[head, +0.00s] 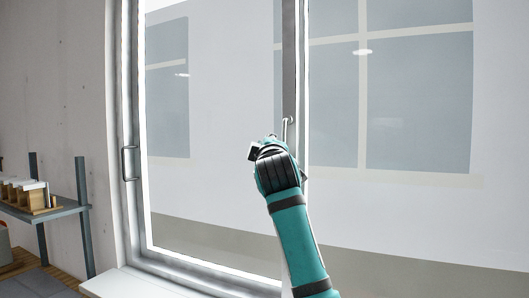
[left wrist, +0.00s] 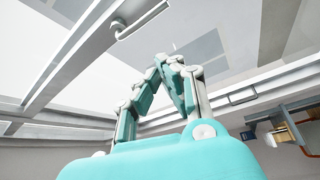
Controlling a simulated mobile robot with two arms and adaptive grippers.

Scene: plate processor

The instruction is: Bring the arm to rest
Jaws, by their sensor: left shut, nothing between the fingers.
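My left arm, teal with dark bands, rises in front of the window in the head view. Its wrist end is beside the lower part of the central window handle (head: 288,128), and the fingers are mostly hidden there. In the left wrist view my left gripper (left wrist: 165,64) has its fingertips together with nothing between them. The central handle (left wrist: 140,22) shows beyond it at the upper left, apart from the fingers. My right gripper is in neither view.
The large window has a pale frame (head: 125,200) and a second handle (head: 130,163) at its left side. A wall shelf (head: 45,213) with small items stands at the left, above a wooden surface. The sill (head: 130,285) runs below the window.

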